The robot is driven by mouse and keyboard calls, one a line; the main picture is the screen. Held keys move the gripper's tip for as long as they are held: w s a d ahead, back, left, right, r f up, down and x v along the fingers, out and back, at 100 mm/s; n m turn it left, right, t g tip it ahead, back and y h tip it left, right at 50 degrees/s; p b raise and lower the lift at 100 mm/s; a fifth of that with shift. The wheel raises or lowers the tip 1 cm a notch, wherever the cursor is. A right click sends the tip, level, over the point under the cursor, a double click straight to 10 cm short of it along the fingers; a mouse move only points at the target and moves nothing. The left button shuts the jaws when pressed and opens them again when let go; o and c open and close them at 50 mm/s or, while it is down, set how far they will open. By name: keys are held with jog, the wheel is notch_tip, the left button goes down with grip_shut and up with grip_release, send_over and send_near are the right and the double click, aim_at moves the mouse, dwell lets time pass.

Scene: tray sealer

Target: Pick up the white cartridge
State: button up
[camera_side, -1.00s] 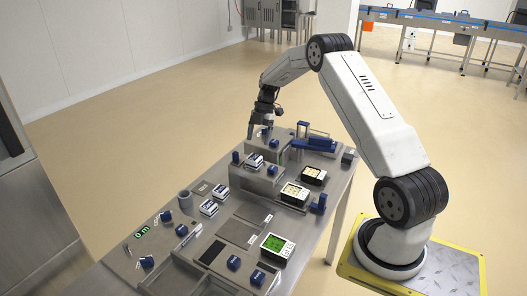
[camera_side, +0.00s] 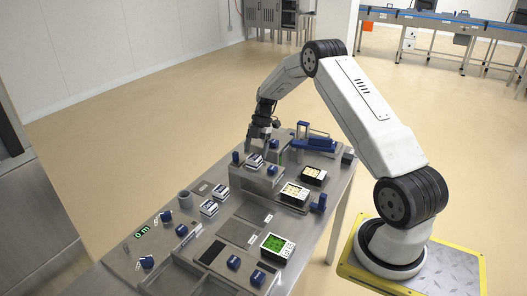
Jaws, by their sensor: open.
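Blue-handled blocks, a grey cup (camera_side: 185,199) and a green display (camera_side: 141,232) line the bench's left side. A black tray with green contents (camera_side: 277,247) and black trays with yellow contents (camera_side: 295,193) sit on the right. A blue frame (camera_side: 318,140) rises at the far end.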

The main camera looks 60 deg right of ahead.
aim_at(254, 157)
jog(key=shift+x, duration=1.7)
jog(key=shift+r, duration=0.1)
jog(key=c, duration=1.1)
jog(key=shift+r, duration=0.1)
jog(key=shift+r, duration=0.7)
jog(key=shift+s+a+r, duration=0.95)
jog(key=shift+s+r, duration=0.95)
jog(key=shift+s, duration=0.25)
jog(key=shift+s+a+r, duration=0.95)
jog(key=shift+s+r, duration=0.95)
jog(key=shift+s, duration=0.2)
jog(key=shift+s+a+r, duration=0.9)
jog(key=shift+s+r, duration=1)
jog(key=shift+s, duration=0.25)
